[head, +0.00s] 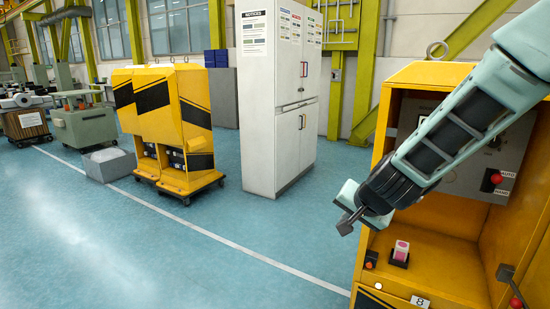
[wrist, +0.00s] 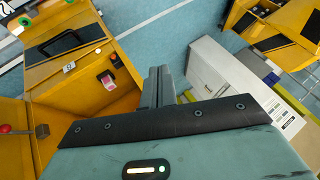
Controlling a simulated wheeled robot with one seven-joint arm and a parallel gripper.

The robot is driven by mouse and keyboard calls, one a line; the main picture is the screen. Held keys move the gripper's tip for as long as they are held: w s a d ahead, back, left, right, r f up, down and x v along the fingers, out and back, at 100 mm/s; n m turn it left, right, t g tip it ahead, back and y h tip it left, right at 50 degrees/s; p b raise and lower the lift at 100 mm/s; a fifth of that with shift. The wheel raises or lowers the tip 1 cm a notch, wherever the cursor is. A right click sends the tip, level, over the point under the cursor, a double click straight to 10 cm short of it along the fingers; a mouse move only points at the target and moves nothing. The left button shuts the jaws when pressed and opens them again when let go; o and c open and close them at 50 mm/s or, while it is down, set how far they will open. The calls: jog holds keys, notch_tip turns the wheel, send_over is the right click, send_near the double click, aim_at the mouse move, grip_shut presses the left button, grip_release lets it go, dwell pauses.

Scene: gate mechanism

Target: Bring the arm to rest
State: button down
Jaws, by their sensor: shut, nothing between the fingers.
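My gripper (head: 349,219) hangs in the air at the front left of the yellow gate cabinet on the right, its fingers together and empty. My teal and black arm (head: 455,125) reaches in from the upper right and covers part of the cabinet's inside. In the wrist view the gripper's closed fingers (wrist: 158,84) point out over the floor. The yellow cabinet (head: 425,271) also shows at the left of the wrist view (wrist: 115,50). The gripper looks apart from the cabinet and touches nothing that I can see.
On the cabinet are a pink and white switch (head: 401,251), a red-knobbed lever (head: 511,285), and an AUTO/HAND selector (head: 492,180). A white locker (head: 268,100), a yellow-black machine (head: 165,125) and a grey bin (head: 110,165) stand farther left. Blue floor (head: 190,255) in front is clear.

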jog(key=s+a+r+n+g+y, duration=0.25)
jog(key=s+a+n, duration=0.25)
jog(key=s+a, duration=0.45)
jog(key=s+d+n+g+h, duration=0.1)
jog(key=s+d+n+g, duration=0.1)
jog(key=s, duration=1)
jog(key=s+d+f+n+g+h, duration=0.1)
jog(key=s+d+n+g+h, duration=0.1)
jog(key=s+n, duration=0.5)
jog(key=s+d+g, duration=0.1)
jog(key=s+d, duration=0.1)
jog(key=s, duration=0.3)
jog(key=shift+f+h, duration=0.1)
jog(key=shift+h, duration=0.15)
